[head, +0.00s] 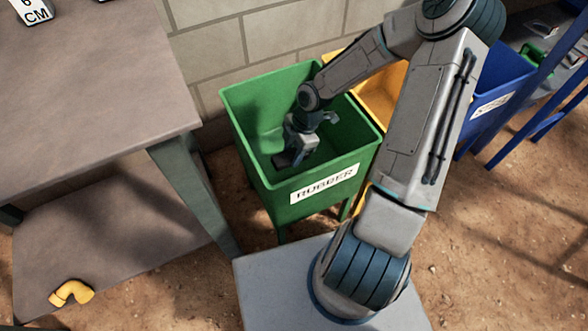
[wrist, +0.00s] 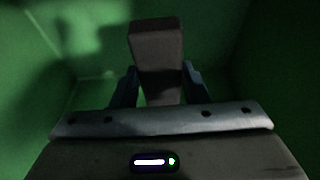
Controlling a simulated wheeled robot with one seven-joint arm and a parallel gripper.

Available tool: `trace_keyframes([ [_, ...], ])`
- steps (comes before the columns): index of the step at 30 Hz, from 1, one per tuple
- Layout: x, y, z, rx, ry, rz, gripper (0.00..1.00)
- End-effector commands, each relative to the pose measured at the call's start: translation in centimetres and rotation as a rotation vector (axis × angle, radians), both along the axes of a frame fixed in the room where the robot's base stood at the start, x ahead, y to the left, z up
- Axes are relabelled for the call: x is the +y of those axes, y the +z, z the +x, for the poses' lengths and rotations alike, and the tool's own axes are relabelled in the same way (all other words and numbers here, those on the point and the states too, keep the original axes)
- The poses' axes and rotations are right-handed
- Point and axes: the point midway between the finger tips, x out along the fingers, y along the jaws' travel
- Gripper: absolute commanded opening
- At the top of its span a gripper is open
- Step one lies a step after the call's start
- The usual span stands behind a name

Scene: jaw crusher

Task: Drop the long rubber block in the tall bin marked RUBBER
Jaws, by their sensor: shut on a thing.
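The tall green bin (head: 262,180) with the white label RUBBER stands in the middle of the head view. My gripper (head: 290,158) is down inside its open top, pointing into the bin. In the wrist view my gripper (wrist: 158,88) is shut on a long grey-brown block (wrist: 156,48), the rubber block, which sticks out past the fingers. The green walls of the bin surround it there. In the head view the dark block (head: 283,160) shows only in part below the fingers. The gap between the block and the bin floor cannot be judged.
A yellow bin (head: 385,95) and a blue bin (head: 505,75) stand to the right of the green one. A grey table (head: 90,90) with a lower shelf is at the left, and a yellow pipe elbow (head: 72,292) lies on that shelf. A block wall (head: 225,40) is behind.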

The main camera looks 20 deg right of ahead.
Motion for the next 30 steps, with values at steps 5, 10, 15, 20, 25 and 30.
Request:
trace_keyframes([
  [5, 0.1, -3.5, 0.0, 0.001, -0.001, 0.001, 0.14],
  [10, 0.1, -4.8, 0.0, 0.001, -0.002, 0.001, 0.14],
  [15, 0.1, -7.6, 0.0, 0.002, -0.002, 0.001, 0.14],
  [20, 0.0, -9.0, 0.0, 0.000, -0.003, 0.000, 0.14],
  [25, 0.0, -8.8, 0.0, -0.001, -0.003, 0.000, 0.14],
  [30, 0.0, -9.2, 0.0, 0.000, -0.003, 0.000, 0.14],
])
